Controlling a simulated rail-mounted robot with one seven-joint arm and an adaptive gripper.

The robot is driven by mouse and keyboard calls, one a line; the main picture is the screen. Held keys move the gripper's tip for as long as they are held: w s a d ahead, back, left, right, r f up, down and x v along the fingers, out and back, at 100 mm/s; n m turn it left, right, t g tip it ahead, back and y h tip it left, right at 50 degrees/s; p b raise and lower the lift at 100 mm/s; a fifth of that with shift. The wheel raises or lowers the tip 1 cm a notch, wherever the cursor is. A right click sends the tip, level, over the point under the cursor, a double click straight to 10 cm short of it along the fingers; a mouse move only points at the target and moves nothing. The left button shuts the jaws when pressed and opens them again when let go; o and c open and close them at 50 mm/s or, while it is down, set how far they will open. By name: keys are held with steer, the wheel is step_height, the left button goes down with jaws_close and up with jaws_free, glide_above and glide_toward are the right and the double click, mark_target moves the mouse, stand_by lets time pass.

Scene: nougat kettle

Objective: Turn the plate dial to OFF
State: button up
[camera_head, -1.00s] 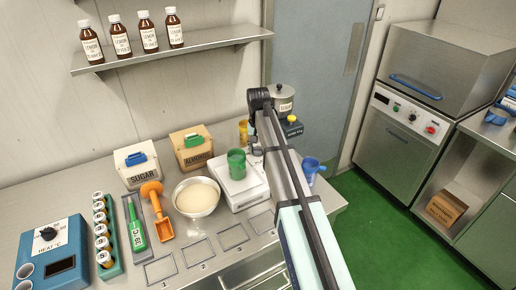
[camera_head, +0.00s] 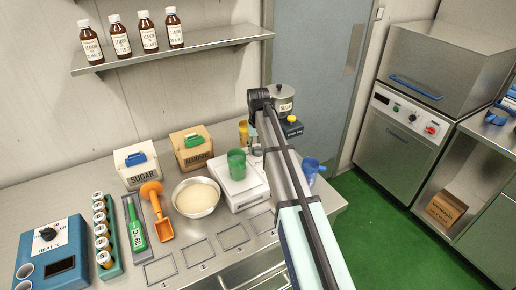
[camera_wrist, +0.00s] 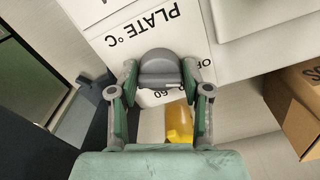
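The plate dial (camera_wrist: 160,68) is a grey round knob on a white panel marked "PLATE °C" in the wrist view. A partly covered "OF…" label and a "60" show beside it. Which mark the knob points to cannot be told. In the head view my arm hides the dial and most of the gripper.
A yellow object (camera_wrist: 179,122) lies just below the knob in the wrist view, with a brown box (camera_wrist: 299,108) to the right. In the head view a white device (camera_head: 243,190) bearing a green beaker (camera_head: 236,164) and a bowl (camera_head: 197,197) stand left of my arm.

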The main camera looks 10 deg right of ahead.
steer(key=shift+o, duration=0.7)
steer(key=shift+r, duration=0.15)
steer(key=shift+r, duration=0.35)
step_height(320, 180, up, 11)
